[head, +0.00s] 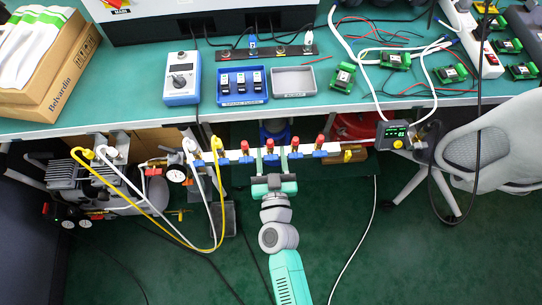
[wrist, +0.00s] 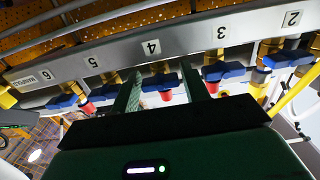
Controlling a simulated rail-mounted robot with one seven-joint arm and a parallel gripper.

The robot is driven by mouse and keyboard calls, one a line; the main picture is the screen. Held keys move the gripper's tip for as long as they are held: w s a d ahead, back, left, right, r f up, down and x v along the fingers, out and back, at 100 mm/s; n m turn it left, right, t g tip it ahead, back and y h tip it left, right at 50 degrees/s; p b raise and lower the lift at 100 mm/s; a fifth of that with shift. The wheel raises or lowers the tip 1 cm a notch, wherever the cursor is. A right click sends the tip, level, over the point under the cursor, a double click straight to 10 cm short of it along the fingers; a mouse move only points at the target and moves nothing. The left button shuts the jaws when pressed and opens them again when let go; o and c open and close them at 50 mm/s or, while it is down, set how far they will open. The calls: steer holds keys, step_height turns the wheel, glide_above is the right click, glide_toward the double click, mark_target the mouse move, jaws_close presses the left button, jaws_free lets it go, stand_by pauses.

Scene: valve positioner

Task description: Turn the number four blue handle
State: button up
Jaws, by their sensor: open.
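In the wrist view, the number four label (wrist: 151,47) is on a pale manifold bar. The number four blue handle (wrist: 161,82), with a red part beside it, sits below that label. My gripper (wrist: 162,72) is open, with one green finger on each side of this handle. I cannot tell whether the fingers touch it. In the head view, my gripper (head: 272,174) is just in front of the manifold, near a blue handle (head: 271,158). The numbers are not readable there.
Neighbouring blue handles stand close on both sides, under label five (wrist: 92,62) and label three (wrist: 221,33). The workbench (head: 340,115) overhangs behind the manifold. White and yellow hoses (head: 213,225) hang at left; a chair (head: 480,150) is at right.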

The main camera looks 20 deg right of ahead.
steer(key=shift+c, duration=0.4)
steer(key=c, duration=0.6)
steer(key=shift+m, duration=1.5)
steer(key=o, duration=0.7)
steer(key=p+v, duration=0.2)
steer(key=v, duration=0.6)
